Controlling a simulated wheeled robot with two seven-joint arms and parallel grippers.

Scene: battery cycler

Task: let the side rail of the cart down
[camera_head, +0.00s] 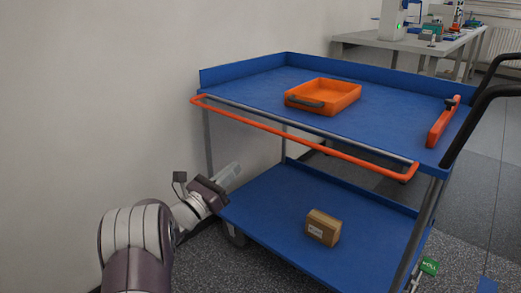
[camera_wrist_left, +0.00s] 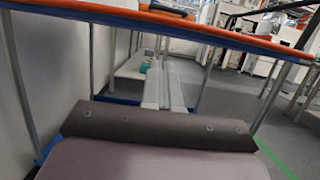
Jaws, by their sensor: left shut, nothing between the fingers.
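The cart is blue with two shelves; its top shelf (camera_head: 250,85) carries an orange side rail (camera_head: 300,138) along the near long side. The rail runs just outside the shelf edge, with a grey bar beside it. In the left wrist view the rail (camera_wrist_left: 220,32) crosses the top of the picture. My left gripper (camera_head: 232,172) is shut and empty, below the rail's left part and near the lower shelf's left corner. Its closed fingers (camera_wrist_left: 165,85) point under the top shelf in the wrist view. It appears apart from the rail. My right gripper is out of view.
An orange tray (camera_head: 345,90) lies on the top shelf. An orange piece with a black knob (camera_head: 443,122) stands at its right end. A cardboard box (camera_head: 323,228) sits on the lower shelf (camera_head: 275,205). A wall (camera_head: 90,90) bounds the left; open floor (camera_head: 260,272) lies in front.

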